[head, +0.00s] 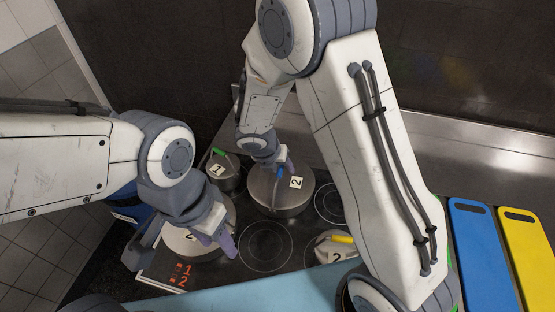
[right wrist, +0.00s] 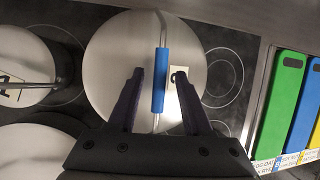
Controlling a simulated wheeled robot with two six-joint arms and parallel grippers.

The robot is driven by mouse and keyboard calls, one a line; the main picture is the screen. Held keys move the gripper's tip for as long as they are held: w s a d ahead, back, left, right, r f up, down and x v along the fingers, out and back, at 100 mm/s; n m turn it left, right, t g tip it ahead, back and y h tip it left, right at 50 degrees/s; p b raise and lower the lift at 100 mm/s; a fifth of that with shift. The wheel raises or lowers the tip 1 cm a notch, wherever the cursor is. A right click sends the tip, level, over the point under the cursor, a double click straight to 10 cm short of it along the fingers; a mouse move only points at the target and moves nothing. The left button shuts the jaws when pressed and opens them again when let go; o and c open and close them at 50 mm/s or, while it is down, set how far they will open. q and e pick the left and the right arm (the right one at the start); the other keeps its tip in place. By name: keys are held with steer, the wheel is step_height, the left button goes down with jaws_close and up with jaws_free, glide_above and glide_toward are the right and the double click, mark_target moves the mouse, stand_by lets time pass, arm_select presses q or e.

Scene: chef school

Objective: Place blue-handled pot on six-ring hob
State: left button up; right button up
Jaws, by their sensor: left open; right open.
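The blue-handled pot (head: 262,186) is a steel pot with a lid and a "2" tag. It stands upright on the dark hob (head: 293,262), towards the back. In the right wrist view its blue handle (right wrist: 159,82) runs between the fingers of my right gripper (right wrist: 159,76), with a gap on each side. In the head view my right gripper (head: 285,168) is just over this pot's lid, open. That pot's handle is hidden.
A yellow-handled pot (head: 328,250) stands front right, close to my right arm. Empty rings show at the middle (head: 265,246) and right (head: 331,203). Blue (head: 483,255) and yellow (head: 528,255) boards lie right.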

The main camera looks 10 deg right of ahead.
steer(key=v, duration=1)
steer(key=s+a+r+m+g+y, duration=0.1)
steer(key=s+a+r+m+y, duration=0.1)
steer(key=s+m, duration=0.9)
steer(key=s+a+r+m+g+y, duration=0.1)
steer(key=s+r+m, duration=0.3)
steer(key=s+m, duration=0.7)
steer(key=shift+s+a+r+m+g+y, duration=0.2)
steer(key=shift+a+m+g+y, duration=0.3)
steer(key=shift+m+y, duration=0.45)
steer(key=shift+d, duration=0.1)
